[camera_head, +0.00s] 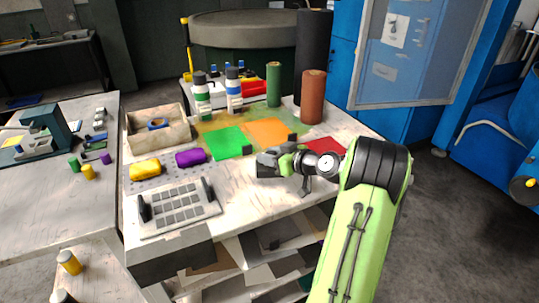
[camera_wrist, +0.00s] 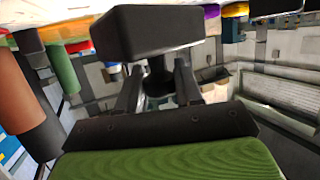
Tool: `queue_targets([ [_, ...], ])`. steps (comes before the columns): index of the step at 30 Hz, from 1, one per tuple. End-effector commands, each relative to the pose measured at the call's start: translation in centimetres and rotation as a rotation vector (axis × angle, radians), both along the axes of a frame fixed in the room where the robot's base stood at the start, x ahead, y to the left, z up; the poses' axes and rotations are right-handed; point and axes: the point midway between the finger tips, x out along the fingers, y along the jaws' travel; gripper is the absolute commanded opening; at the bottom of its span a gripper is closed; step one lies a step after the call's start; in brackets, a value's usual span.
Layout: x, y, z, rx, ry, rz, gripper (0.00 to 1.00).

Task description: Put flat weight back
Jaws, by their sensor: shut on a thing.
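The flat weight (camera_wrist: 148,30) is a dark, flat rectangular block with a short stem. In the wrist view it is between my gripper's fingers (camera_wrist: 158,85), which are shut on the stem. In the head view my gripper (camera_head: 270,162) is over the table's right half, in front of the green and orange sheets, and its dark fingers and the weight blend together. A small dark block (camera_head: 247,150) shows at the green sheet's (camera_head: 230,142) near right corner; I cannot tell whether it is separate from what I hold.
The white table (camera_head: 250,205) also bears an orange sheet (camera_head: 270,131), a red sheet (camera_head: 325,146), a wooden bin (camera_head: 165,140), yellow (camera_head: 145,169) and purple (camera_head: 191,158) pieces, and a gridded plate (camera_head: 178,207). Upright green (camera_head: 273,85) and brown (camera_head: 313,97) rolls stand behind.

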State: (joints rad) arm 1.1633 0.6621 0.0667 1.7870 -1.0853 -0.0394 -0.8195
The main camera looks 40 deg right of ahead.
Motion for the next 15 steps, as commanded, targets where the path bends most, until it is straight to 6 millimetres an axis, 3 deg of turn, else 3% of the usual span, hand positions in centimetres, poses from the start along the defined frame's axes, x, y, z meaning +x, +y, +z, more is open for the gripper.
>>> queue_targets([
  [8, 0.1, 0.1, -3.4, -0.002, -0.008, 0.002, 0.0],
  [15, 0.1, 0.1, -3.5, -0.003, -0.009, 0.002, 0.0],
])
